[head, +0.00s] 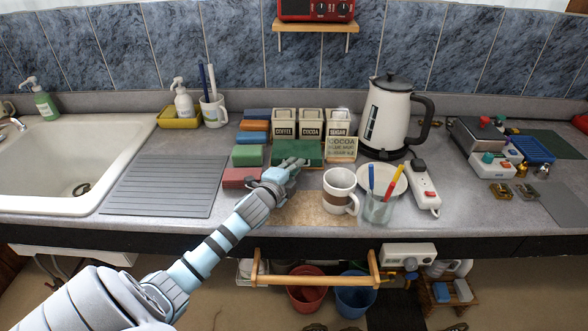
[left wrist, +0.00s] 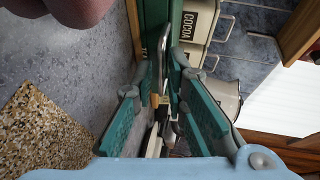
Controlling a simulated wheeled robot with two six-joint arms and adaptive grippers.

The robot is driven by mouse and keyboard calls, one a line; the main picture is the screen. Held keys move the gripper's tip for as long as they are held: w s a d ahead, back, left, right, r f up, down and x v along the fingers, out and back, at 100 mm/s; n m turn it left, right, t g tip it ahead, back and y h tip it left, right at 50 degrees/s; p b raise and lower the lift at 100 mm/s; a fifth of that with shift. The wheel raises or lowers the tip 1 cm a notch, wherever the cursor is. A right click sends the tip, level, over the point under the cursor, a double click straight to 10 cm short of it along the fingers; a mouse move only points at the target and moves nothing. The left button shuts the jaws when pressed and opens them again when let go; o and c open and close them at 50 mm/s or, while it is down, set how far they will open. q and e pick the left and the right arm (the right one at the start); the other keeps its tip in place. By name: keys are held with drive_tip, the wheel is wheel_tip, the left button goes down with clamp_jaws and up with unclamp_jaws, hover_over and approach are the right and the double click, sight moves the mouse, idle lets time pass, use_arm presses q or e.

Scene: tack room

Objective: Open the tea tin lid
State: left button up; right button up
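I cannot read a tea label on any tin. A dark green box-like thing (head: 311,152) stands in front of the canisters marked COFFEE (head: 285,124) and COCOA (head: 312,124); it may be the tea tin, and a dark green surface (left wrist: 154,25) shows in the left wrist view. A cream tin or box (head: 342,149) with small lettering stands to its right. My left gripper (head: 291,167) is at the green thing's front edge; contact is unclear. My right gripper is not in view.
Green (head: 247,155) and red blocks (head: 240,178) are to the left. A ridged drainer (head: 165,187) lies beside the sink (head: 65,160).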

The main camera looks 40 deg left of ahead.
use_arm(q)
drive_tip(key=shift+s+r, duration=0.1)
drive_tip(key=shift+s, duration=0.05)
clamp_jaws()
